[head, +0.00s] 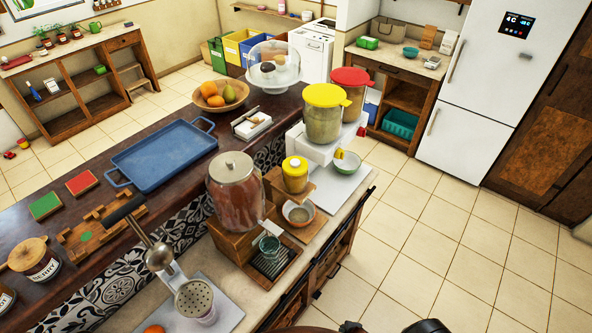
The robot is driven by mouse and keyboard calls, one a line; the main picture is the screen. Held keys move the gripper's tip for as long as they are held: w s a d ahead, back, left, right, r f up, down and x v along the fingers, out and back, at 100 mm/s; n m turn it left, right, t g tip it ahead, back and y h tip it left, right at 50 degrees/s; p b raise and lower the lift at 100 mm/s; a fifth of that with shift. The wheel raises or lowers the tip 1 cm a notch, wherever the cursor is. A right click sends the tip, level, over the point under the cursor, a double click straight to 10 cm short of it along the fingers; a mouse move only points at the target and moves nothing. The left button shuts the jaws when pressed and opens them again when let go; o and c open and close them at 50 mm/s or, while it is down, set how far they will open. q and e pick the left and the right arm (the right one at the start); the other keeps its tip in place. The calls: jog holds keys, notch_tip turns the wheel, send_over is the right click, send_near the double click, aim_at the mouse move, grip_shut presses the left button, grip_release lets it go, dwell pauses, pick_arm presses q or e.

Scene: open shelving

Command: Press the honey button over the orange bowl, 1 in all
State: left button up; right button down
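A small dispenser with a yellow top (295,164) and an amber body, which looks like the honey one, stands on a wooden stand on the counter. The top looks like its button. A small bowl (298,214) with an orange-brown rim sits right under it; the bowl's inside looks greyish. I cannot tell if honey is in it. Neither gripper can be made out. Only dark rounded parts show at the bottom edge, and I cannot tell what they are.
A large lidded jar dispenser (236,185) with a glass (270,246) stands just left. Behind are a yellow-lidded container (324,115), a red-lidded one (351,80) and a green bowl (346,163). A citrus press (193,298) stands front left. The tiled floor (430,250) at right is clear.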

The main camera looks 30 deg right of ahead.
pick_arm(q)
notch_tip(320, 180, down, 2)
jog(key=shift+s+f+b, duration=0.15)
jog(key=shift+f+b, duration=0.05)
jog(key=shift+b, duration=0.8)
pick_arm(e)
jog(key=s+a+f+m+g, duration=0.1)
jog(key=s+f+m, duration=0.3)
jog(key=s, duration=0.6)
jog(key=s+a+f+m+g+y, duration=0.1)
jog(key=s+a+f+m+g, duration=0.1)
jog(key=s+f, duration=0.7)
jog(key=s+a+m, duration=0.1)
jog(key=s+m, duration=0.1)
jog(key=shift+s+a+m, duration=0.2)
jog(key=shift+s+m, duration=0.05)
jog(key=shift+m, duration=0.15)
pick_arm(q)
jog(key=shift+c, duration=0.5)
